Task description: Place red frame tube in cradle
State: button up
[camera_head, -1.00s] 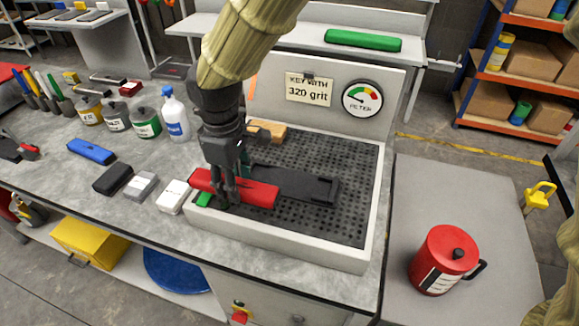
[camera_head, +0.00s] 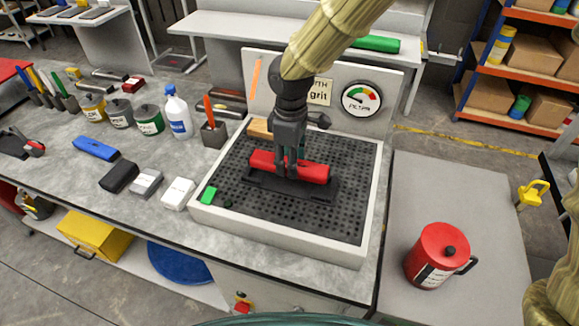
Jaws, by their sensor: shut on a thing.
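The red frame tube (camera_head: 314,172) lies lengthwise over the black cradle (camera_head: 318,194) in the middle of the perforated bed. My fingers hide part of the tube.
The bed has a raised pale rim (camera_head: 290,247) and a back panel with a meter dial (camera_head: 361,100). A wooden block (camera_head: 259,129) sits behind. A red can (camera_head: 441,255) stands on the right table.

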jog(key=shift+f+p, duration=0.4)
jog(key=shift+f, duration=1.25)
jog(key=shift+f, duration=0.1)
jog(key=o, duration=1.1)
jog(key=shift+a, duration=0.1)
jog(key=shift+o, duration=0.2)
notch_tip(320, 180, up, 12)
jog(key=shift+r+b, duration=0.1)
jog(key=shift+b, duration=0.9)
